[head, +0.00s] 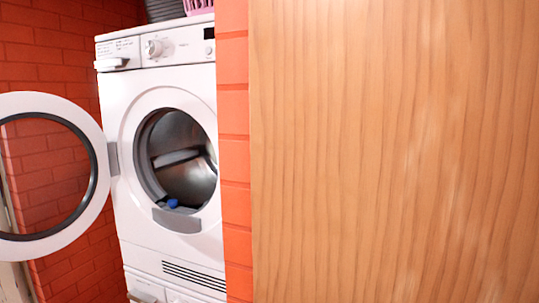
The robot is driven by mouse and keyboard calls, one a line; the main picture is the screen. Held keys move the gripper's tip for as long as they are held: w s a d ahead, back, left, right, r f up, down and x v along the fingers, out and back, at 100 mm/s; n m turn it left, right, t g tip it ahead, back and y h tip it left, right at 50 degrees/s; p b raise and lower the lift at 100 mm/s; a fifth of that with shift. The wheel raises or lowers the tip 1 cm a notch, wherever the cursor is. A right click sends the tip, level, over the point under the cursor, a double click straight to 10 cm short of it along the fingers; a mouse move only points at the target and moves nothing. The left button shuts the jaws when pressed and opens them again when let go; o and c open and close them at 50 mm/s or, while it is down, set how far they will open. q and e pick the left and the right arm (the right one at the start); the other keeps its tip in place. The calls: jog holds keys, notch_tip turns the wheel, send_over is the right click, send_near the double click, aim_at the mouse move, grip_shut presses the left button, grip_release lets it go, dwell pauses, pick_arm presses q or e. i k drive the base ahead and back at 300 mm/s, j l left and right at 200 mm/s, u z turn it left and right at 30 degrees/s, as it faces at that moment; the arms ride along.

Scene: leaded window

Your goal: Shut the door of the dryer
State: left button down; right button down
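The white dryer (170,258) stands upright in the left half of the head view, in a recess. Its round door (101,158) has a white rim and a glass middle. The door is swung wide open to the left on its hinge (113,158). The round opening shows the metal drum (190,180) inside. A small blue thing (172,203) lies at the bottom of the opening; I cannot tell what it is. The dryer's right edge is hidden by a brick wall edge. Neither of my grippers is in view.
An orange brick wall (235,150) edge stands just right of the dryer. A large wooden panel (395,150) fills the right half, close to me. Red brick (45,60) lies behind the door. A pink basket (198,6) sits on top of the dryer.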

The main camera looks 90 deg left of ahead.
aim_at(15, 106)
jog(key=k+j+u, duration=0.6)
jog(key=u, duration=0.15)
jog(key=k+j+u, duration=0.2)
jog(key=j+u, duration=0.15)
jog(key=k+j+u, duration=0.15)
jog(key=j+u, duration=0.25)
jog(key=j, duration=0.2)
jog(key=k+j, duration=0.1)
jog(key=j, duration=0.35)
jog(key=k+j, duration=0.1)
jog(key=j, duration=0.4)
jog(key=k+j, duration=0.1)
jog(key=j, duration=0.35)
jog(key=k+j+u, duration=0.1)
jog(key=j, duration=0.35)
jog(key=k+j, duration=0.1)
jog(key=j, duration=0.4)
